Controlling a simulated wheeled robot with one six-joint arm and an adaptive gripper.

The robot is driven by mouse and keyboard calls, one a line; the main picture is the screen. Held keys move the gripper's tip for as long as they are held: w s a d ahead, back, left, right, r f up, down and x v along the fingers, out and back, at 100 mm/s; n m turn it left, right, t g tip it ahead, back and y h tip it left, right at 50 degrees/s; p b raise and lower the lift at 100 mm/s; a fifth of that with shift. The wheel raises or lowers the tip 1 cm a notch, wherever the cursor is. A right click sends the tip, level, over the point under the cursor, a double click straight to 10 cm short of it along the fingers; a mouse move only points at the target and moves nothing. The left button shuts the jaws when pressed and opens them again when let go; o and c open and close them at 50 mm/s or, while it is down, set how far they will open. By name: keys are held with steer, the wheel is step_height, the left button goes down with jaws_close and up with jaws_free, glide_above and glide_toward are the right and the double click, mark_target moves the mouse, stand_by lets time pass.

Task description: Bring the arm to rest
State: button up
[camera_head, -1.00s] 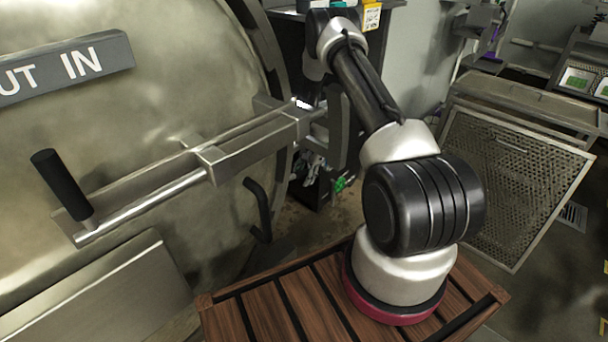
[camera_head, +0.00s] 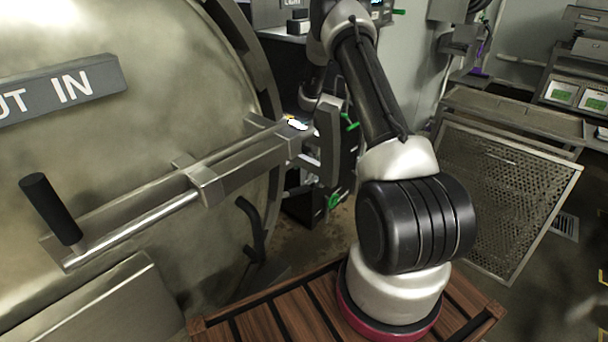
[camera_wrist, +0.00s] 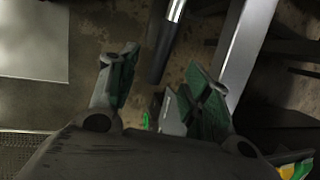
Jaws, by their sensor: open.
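My gripper (camera_wrist: 160,88) shows in the wrist view with its two fingers spread apart and nothing between them. Below it is a brown, stained floor, with a dark-ended metal bar beyond the fingers. In the head view my arm rises from the slatted wooden top and leans up and left. Its far end folds down behind the locking bar's end, and I cannot make out the fingers there.
A perforated metal panel (camera_head: 505,200) leans at the right. Some floor shows between door and arm.

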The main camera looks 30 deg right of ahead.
stand_by(0.4)
steer(key=s+a+r+n+t, duration=0.1)
steer(key=a+r+n, duration=0.1)
steer(key=r, duration=0.7)
steer(key=s+a+r+n, duration=0.1)
steer(key=s+r+n, duration=0.1)
steer(key=r, duration=0.7)
steer(key=s+a+r+n+t+h, duration=0.1)
steer(key=s+r+n, duration=0.1)
steer(key=s+r, duration=0.5)
steer(key=s+a+r+n+h, duration=0.1)
steer(key=s+a+r+n, duration=0.1)
steer(key=s+r, duration=0.6)
steer(key=s+a+r+n+t, duration=0.1)
steer(key=s+a+r+n, duration=0.1)
steer(key=s+r+n, duration=0.2)
steer(key=shift+s+a+r+t+h, duration=0.1)
steer(key=shift+s+r+t+h, duration=0.25)
steer(key=shift+s+r, duration=1.55)
steer(key=s+f+n, duration=0.2)
steer(key=s, duration=0.9)
steer(key=shift+s+f+n+h, duration=0.15)
steer(key=shift+f+n+h, duration=0.05)
steer(key=shift+n+h, duration=0.15)
